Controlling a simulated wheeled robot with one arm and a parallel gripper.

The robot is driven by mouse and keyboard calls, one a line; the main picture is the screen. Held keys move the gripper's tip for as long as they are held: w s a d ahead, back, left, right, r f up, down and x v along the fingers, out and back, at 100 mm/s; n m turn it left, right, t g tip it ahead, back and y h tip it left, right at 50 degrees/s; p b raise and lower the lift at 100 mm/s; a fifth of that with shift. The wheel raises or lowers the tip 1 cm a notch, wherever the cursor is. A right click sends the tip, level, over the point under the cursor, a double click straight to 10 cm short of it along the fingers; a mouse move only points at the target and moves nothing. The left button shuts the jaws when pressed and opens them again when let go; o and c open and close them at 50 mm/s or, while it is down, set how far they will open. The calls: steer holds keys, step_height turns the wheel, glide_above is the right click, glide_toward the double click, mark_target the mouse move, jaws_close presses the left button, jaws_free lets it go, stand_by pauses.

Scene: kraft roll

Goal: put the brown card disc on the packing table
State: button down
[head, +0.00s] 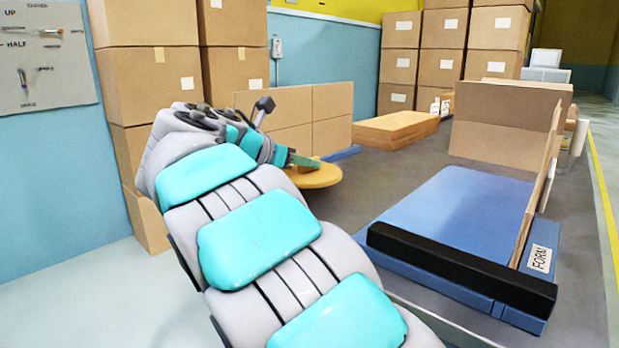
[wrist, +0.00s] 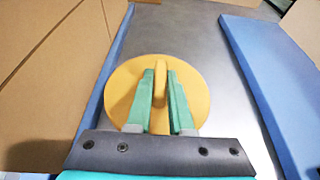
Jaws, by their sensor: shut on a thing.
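The brown card disc (head: 318,178) is a flat, yellow-brown round with a raised grip on top. In the wrist view the disc (wrist: 190,75) lies flat and level below my gripper (wrist: 160,75), whose green fingers are shut on the raised grip. In the head view my gripper (head: 303,161) reaches over the left side of the packing table (head: 385,178), a grey surface. The grey surface (wrist: 180,35) also shows behind the disc in the wrist view. I cannot tell whether the disc touches the table or hangs above it. My arm hides part of the disc.
A blue form with a black bar (head: 460,262) and upright card panels (head: 505,125) stands at the right. A card panel (head: 330,115) stands behind the disc, and a flat box stack (head: 395,128) lies further back. Bare grey table lies between disc and form.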

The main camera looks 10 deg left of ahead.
mark_target(299, 173)
steer(key=shift+w+d+f, duration=0.1)
steer(key=shift+w+d, duration=0.05)
steer(key=shift+w, duration=0.7)
steer(key=shift+f+b, duration=0.6)
steer(key=shift+f, duration=1.15)
steer(key=c, duration=0.8)
jaws_free()
steer(key=shift+f, duration=0.15)
steer(key=shift+s+r, duration=0.25)
steer(key=shift+r, duration=0.1)
steer(key=p+v, duration=0.1)
steer(key=v, duration=1)
steer(key=shift+s, duration=0.25)
